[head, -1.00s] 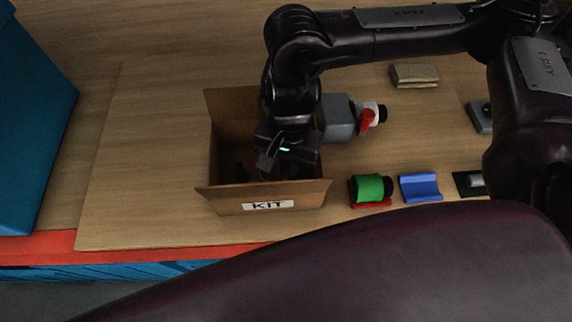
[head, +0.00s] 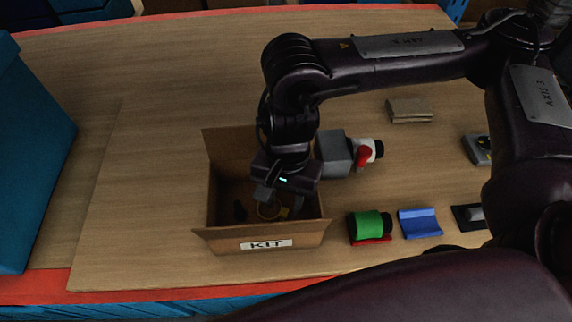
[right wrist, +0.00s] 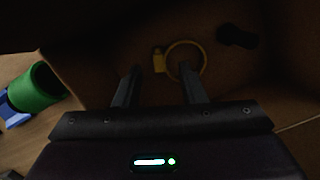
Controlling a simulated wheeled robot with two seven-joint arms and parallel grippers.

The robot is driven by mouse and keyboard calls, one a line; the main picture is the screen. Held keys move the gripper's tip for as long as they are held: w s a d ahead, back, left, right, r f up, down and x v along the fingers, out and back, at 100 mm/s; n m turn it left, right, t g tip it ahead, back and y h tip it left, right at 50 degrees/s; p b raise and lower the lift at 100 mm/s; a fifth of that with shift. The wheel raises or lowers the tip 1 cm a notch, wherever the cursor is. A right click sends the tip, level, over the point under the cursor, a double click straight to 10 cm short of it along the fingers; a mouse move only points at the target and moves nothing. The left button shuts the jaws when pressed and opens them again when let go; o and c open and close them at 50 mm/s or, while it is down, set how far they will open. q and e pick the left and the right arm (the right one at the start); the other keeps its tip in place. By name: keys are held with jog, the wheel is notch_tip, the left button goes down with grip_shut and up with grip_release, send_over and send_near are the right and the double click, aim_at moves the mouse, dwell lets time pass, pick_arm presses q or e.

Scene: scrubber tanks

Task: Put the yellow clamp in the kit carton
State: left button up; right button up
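The yellow clamp, a ring with a small block on its side, lies inside the kit carton, apparently on its floor; it shows in the right wrist view (right wrist: 202,63) and partly in the head view (head: 268,212). The kit carton (head: 216,240) is an open brown box with a "KIT" label on its front. My right gripper (head: 281,202) points down at the carton's opening, above the clamp. In the right wrist view (right wrist: 160,70) its fingers are apart with nothing held between them. My left gripper is not in view.
A dark small part (right wrist: 236,36) lies in the carton. Right of the carton are a grey block with a red-handled valve (head: 334,154), a green roll (head: 366,225) and a blue holder (head: 419,223). A blue bin (head: 30,160) stands left. The table between bin and carton is clear.

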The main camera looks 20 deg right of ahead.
notch_tip(320, 180, up, 10)
jog(key=w, duration=0.1)
jog(key=shift+d, duration=0.45)
